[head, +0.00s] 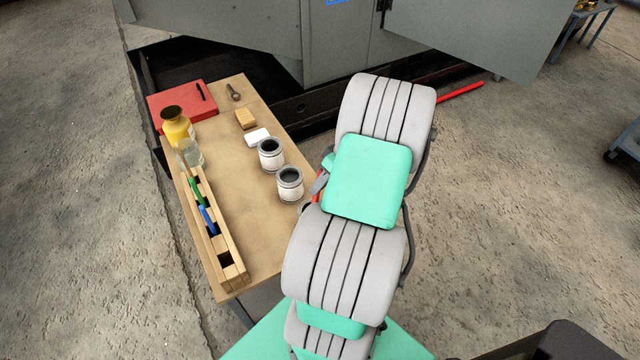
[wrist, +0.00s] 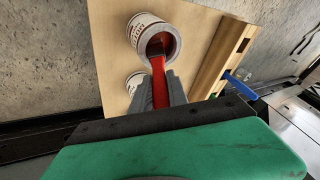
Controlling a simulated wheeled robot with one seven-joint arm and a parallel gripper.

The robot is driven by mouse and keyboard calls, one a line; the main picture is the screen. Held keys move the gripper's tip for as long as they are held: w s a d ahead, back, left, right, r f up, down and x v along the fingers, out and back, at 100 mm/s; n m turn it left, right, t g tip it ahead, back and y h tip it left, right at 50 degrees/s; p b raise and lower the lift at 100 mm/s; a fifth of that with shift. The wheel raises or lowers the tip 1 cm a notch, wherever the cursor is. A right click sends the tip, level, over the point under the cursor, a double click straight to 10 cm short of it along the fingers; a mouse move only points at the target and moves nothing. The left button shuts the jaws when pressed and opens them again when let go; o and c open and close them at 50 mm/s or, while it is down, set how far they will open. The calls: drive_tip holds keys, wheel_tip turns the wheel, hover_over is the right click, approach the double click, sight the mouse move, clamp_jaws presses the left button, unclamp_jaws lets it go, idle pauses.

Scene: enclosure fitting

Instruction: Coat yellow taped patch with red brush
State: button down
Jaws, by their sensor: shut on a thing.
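The red brush (wrist: 158,78) shows in the wrist view, held between the grey fingers of my gripper (wrist: 161,92). Its far end reaches over the mouth of a white-labelled can (wrist: 140,28); whether the bristles touch the contents I cannot tell. In the head view my gripper (head: 318,183) is mostly hidden by my arm, beside the nearer can (head: 289,190), and only a bit of red shows there. No yellow taped patch is visible. A blue-marked patch (head: 336,2) is cut off at the top of the head view, on the grey cabinet (head: 340,45).
The wooden table (head: 245,245) also carries a second can (head: 271,160), a white block (head: 257,136), a tan block (head: 246,118), a yellow bottle (head: 176,129), a glass jar (head: 192,155) and a red case (head: 170,102). A wooden rack (head: 233,265) holds green (head: 197,192) and blue (head: 207,220) brushes.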

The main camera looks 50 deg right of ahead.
drive_tip(key=shift+r+p, duration=2.45)
drive_tip(key=shift+r, duration=1.05)
